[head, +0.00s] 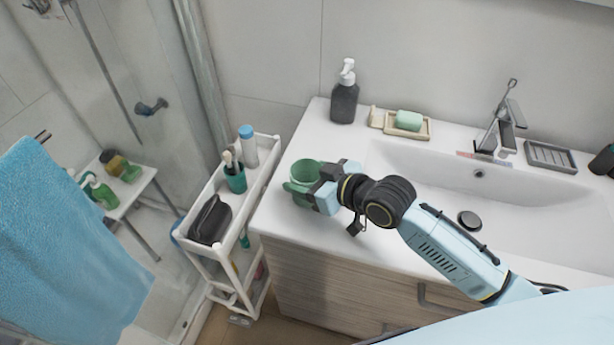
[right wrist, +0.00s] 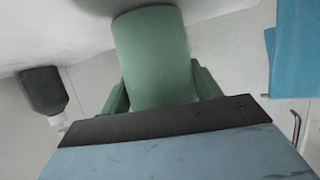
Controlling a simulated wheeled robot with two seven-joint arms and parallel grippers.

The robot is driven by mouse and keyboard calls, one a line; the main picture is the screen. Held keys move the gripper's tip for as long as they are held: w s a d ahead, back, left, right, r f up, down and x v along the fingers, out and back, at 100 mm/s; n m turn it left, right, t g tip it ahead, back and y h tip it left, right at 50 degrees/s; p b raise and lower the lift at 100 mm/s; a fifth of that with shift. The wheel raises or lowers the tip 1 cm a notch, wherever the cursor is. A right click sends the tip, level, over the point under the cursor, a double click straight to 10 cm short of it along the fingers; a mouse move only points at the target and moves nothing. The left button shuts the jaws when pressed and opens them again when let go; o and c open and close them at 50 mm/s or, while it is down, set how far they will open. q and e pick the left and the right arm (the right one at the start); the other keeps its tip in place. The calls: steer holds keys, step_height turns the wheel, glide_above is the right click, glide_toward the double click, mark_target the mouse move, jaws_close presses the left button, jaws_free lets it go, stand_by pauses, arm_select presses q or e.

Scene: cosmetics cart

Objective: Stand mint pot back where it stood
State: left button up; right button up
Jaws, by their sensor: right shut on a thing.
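The mint pot (head: 305,171) is a green, open-topped cup at the left end of the white washbasin counter. My right gripper (head: 307,186) is shut on it from the right side. The pot looks upright and its inside looks empty. In the right wrist view the pot (right wrist: 152,55) sits between the two green fingers, with its far end close to the pale counter surface. I cannot tell for sure whether its base touches the counter. My left gripper is not in view.
A dark soap dispenser (head: 344,97) and a soap dish (head: 410,126) stand at the counter's back. The basin (head: 440,188) lies to the right. A white cart (head: 266,152) on the left holds a teal cup (head: 236,181), a bottle (head: 249,148) and a black pouch (head: 210,220).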

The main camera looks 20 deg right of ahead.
steer(key=shift+r, duration=0.1)
steer(key=o, duration=1.1)
steer(key=p+v, duration=0.1)
steer(key=v, duration=1.1)
